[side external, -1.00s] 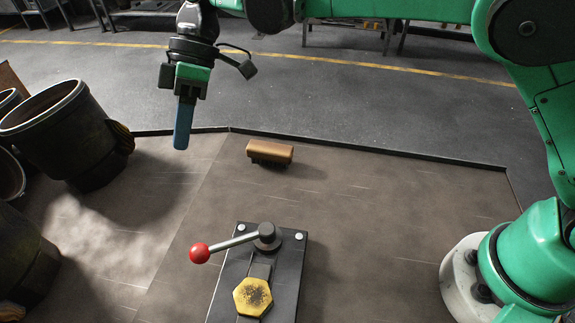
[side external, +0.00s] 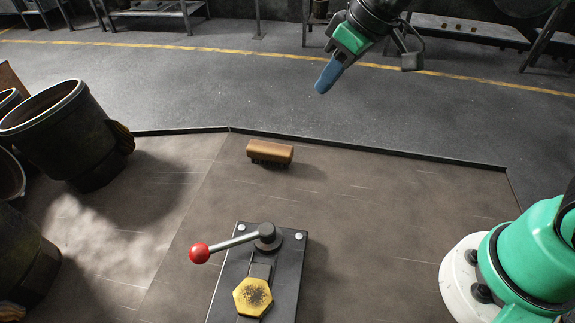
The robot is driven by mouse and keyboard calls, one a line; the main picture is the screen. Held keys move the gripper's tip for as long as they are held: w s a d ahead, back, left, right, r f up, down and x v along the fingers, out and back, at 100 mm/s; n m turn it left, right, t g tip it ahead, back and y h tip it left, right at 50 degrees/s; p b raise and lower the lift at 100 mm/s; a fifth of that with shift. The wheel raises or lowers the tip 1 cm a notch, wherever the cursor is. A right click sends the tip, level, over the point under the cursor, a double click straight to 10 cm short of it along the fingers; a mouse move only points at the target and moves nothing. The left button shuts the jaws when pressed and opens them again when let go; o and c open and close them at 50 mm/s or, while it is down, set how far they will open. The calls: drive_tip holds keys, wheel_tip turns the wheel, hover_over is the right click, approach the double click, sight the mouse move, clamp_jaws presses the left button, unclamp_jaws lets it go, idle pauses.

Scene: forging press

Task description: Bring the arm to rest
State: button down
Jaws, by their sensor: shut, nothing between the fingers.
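My gripper (side external: 323,88) is at the top of the side external view, right of centre. Its blue fingers (side external: 330,75) are together with nothing between them, and they tilt down to the left. The gripper is raised clear of the work surface (side external: 400,220) and touches nothing. My green base (side external: 530,245) stands at the lower right. The upper arm links are mostly out of the picture at the top.
A wooden brush (side external: 270,149) lies on the surface near its back edge. A lever with a red knob (side external: 199,253) and a yellow hexagonal piece (side external: 253,297) sit on a dark plate (side external: 287,280) at the front. Dark drums (side external: 70,135) stand at the left.

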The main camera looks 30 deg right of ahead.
drive_tip(key=s+d+f+m+t+h, duration=0.2)
drive_tip(key=s+d+f+m+t, duration=0.1)
drive_tip(key=d, duration=0.4)
drive_tip(key=shift+s+d+f+m+h, duration=0.15)
drive_tip(key=shift+s+f+m+h, duration=0.2)
drive_tip(key=shift+s+m, duration=0.55)
